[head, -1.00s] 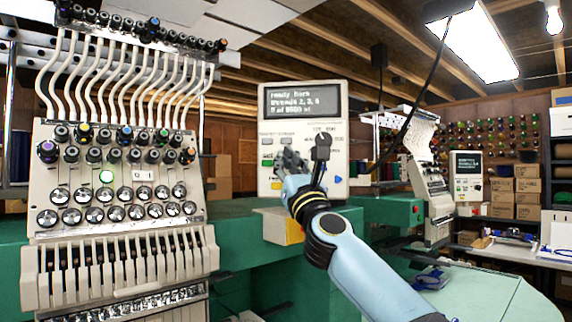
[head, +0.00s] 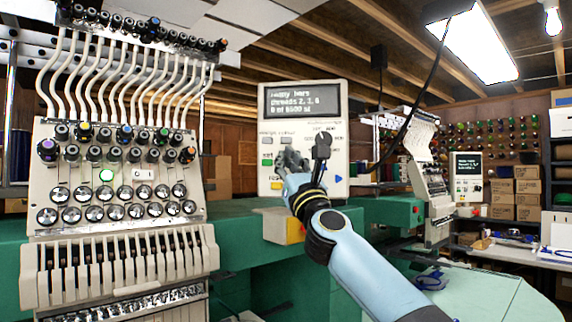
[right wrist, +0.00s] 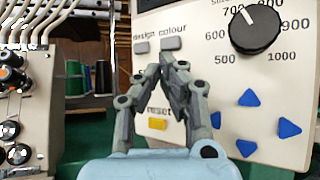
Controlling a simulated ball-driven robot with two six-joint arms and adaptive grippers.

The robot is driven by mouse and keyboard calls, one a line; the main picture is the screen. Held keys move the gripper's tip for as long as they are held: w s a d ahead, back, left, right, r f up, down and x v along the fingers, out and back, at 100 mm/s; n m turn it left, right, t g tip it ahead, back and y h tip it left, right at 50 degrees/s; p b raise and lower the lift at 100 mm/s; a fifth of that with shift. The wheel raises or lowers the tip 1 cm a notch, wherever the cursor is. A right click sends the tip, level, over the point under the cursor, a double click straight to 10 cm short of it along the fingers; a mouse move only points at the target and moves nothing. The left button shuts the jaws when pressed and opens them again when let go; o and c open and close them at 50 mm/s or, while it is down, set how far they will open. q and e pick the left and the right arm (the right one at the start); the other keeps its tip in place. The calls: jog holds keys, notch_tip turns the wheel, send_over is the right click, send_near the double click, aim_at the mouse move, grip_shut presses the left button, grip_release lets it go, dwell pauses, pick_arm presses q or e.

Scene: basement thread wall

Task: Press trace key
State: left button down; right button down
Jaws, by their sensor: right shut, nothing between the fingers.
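The control panel (head: 327,104) is a pale box with a lit text screen (head: 300,100). In the right wrist view it shows two grey keys labelled design (right wrist: 141,47) and colour (right wrist: 171,43), a yellow reset key (right wrist: 157,124), a black dial (right wrist: 254,30) and blue arrow keys (right wrist: 249,98). A green key (head: 267,162) shows at the left in the head view. I read no trace label; part of the key area is hidden behind my right gripper (head: 282,158). That gripper (right wrist: 173,62) is shut and empty in front of the panel, below the colour key. Contact is unclear. My left gripper is not in view.
A multi-needle embroidery machine (head: 125,170) with thread tubes and knobs stands left of the panel. A second machine (head: 428,180) stands at the right behind my right arm.

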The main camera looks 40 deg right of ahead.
jog(key=shift+w+d, duration=0.15)
dwell(0.6)
jog(key=shift+s+a+y+p, duration=0.3)
jog(key=shift+s+a, duration=0.35)
